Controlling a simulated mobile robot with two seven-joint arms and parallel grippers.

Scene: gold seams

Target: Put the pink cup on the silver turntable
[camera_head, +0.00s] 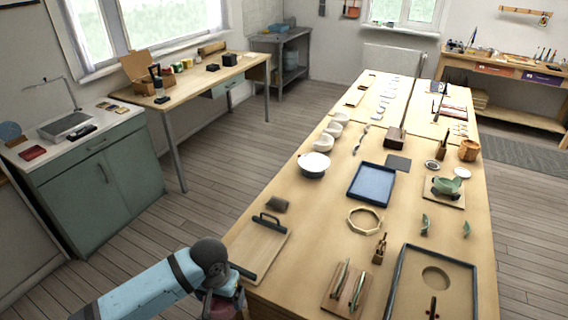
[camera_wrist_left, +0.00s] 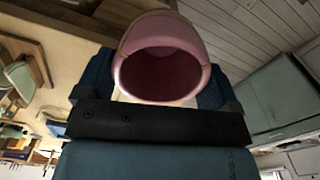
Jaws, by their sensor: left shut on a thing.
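The pink cup (camera_wrist_left: 160,68) fills the middle of the left wrist view, its dark open mouth facing the camera. My left gripper (camera_wrist_left: 155,88) is shut on the cup, with a blue finger on each side of it. In the head view my left gripper (camera_head: 226,296) is at the bottom, beside the near left corner of the long table; a dull pink part of the cup (camera_head: 221,307) shows there. A small grey disc (camera_head: 432,165) lies on the right part of the table; I cannot tell whether it is the silver turntable. My right gripper is not in view.
The long wooden table (camera_head: 310,215) holds a wooden board with a dark handle (camera_head: 262,247), a white bowl (camera_head: 314,165), a blue tray (camera_head: 371,184), a ring (camera_head: 364,221) and a large dark-rimmed tray (camera_head: 398,290). Bare wood lies between them. Floor is open left of the table.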

